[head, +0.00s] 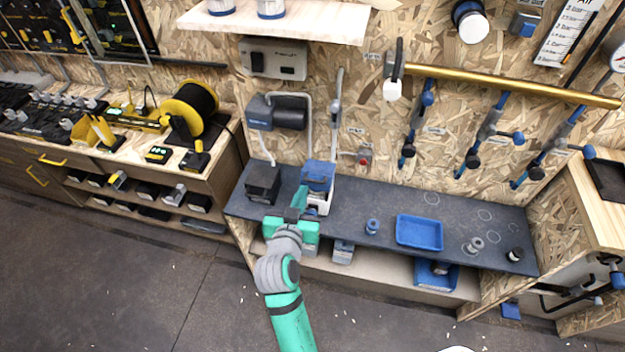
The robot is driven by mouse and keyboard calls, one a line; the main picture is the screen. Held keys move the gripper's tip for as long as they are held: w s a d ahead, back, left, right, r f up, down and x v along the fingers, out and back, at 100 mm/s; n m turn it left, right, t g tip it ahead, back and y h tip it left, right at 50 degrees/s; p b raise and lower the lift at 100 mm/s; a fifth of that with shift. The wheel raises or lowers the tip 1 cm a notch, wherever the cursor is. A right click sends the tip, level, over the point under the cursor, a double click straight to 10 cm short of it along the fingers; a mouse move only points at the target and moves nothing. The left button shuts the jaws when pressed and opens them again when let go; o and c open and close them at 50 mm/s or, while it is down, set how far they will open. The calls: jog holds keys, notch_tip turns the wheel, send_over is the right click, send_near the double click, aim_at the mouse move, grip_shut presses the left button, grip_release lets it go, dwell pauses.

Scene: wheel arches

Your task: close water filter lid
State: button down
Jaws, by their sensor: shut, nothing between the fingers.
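The water filter (325,202) appears to be the small white housing with a blue lid (318,176), standing on the dark workbench near its left end. The lid looks raised above the housing, but its exact angle is too small to tell. My gripper (301,200) is at the front left side of the housing, close to the lid. It is shut and holds nothing. Whether it touches the filter cannot be told. My arm hides part of the bench edge and the area just in front of the filter.
A dark box (263,183) stands left of the filter. Right of it on the bench are a small blue part (372,226), a blue tray (419,233) and a metal fitting (473,245). Grey pipes (336,115) and a blue-grey unit (279,111) are on the wall above.

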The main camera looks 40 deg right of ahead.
jog(key=d+r+m, duration=0.1)
jog(key=d, duration=0.1)
send_over(313, 180)
jog(key=d, duration=0.1)
notch_tip(313, 180, down, 2)
jog(key=shift+g+h, duration=0.3)
jog(key=shift+h, duration=0.1)
jog(key=shift+s+a+f, duration=0.2)
jog(key=shift+a+f, duration=0.15)
jog(key=shift+f, duration=0.25)
jog(key=shift+s+a+f, duration=0.2)
jog(key=shift+a+f, duration=0.1)
jog(key=shift+f, duration=0.25)
jog(key=shift+s+a+f, duration=0.2)
jog(key=shift+a+f, duration=0.15)
jog(key=shift+f, duration=0.25)
